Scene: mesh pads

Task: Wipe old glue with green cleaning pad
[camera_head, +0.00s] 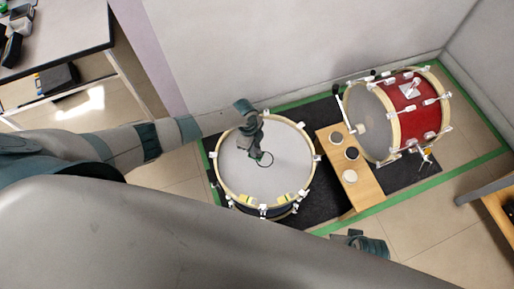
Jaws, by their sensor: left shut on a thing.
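My left gripper (259,153) reaches down onto the pale drumhead of the upright drum (235,180), near its middle. It is shut on a small, mostly hidden thing with a dark green look, which I take to be the green cleaning pad (261,157). A thin dark ring (267,164) shows on the drumhead beside the fingertips; I cannot tell whether it is old glue or a mark. Part of my right arm's end (365,243) shows at the bottom, and its fingers cannot be made out.
Small yellow pieces (280,198) sit at the near rim of the upright drum.

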